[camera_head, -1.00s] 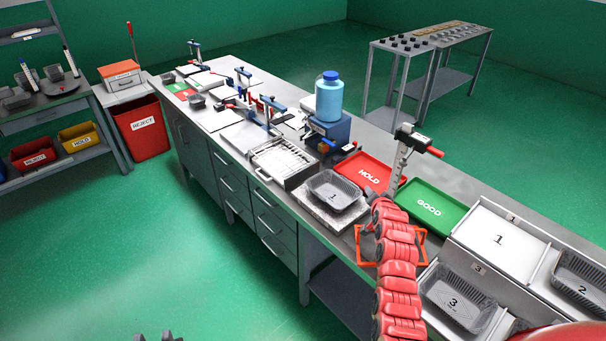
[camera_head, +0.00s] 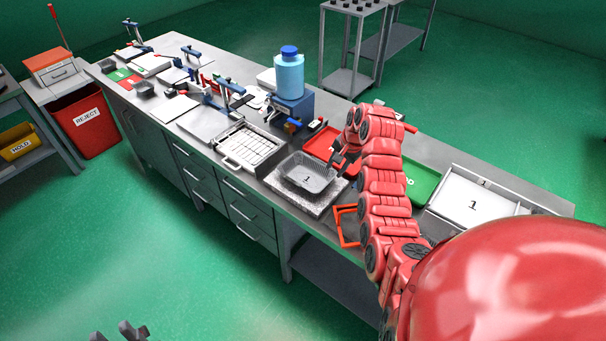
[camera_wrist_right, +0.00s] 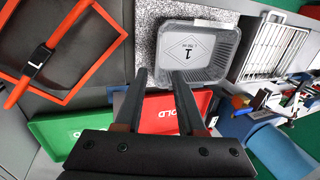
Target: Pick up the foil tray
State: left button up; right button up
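The foil tray (camera_head: 307,178) is a grey, ribbed, open tray marked 1. It sits upright on a speckled stone slab (camera_head: 318,205) on the bench. In the right wrist view the tray (camera_wrist_right: 205,58) lies just beyond the fingers. My right gripper (camera_wrist_right: 160,74) is open and empty there; one fingertip overlaps the tray's near side in the picture. In the head view my right gripper (camera_head: 343,161) is by the tray's right rim; contact cannot be told. My left gripper (camera_head: 121,332) shows only partly at the bottom edge, away from the bench.
A wire rack in a metal pan (camera_head: 245,146) stands left of the slab. A blue bottle (camera_head: 289,76) is behind. Red HOLD (camera_head: 322,142) and green (camera_head: 424,182) trays lie near my right arm. An orange frame (camera_head: 346,226) is in front. The tray's front side is clear.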

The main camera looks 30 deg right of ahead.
aim_at(327, 184)
jog(key=b+x, duration=0.2)
jog(key=x, duration=0.5)
jog(key=shift+s+b, duration=0.1)
jog(key=shift+b, duration=0.2)
jog(key=b+x, duration=0.3)
jog(key=x, duration=0.1)
jog(key=shift+s+f, duration=0.1)
jog(key=shift+f, duration=0.4)
jog(key=shift+a+r, duration=0.1)
jog(key=shift+r, duration=0.05)
jog(key=shift+c, duration=0.3)
jog(key=shift+w, duration=0.25)
jog(key=c, duration=0.5)
grip_shut()
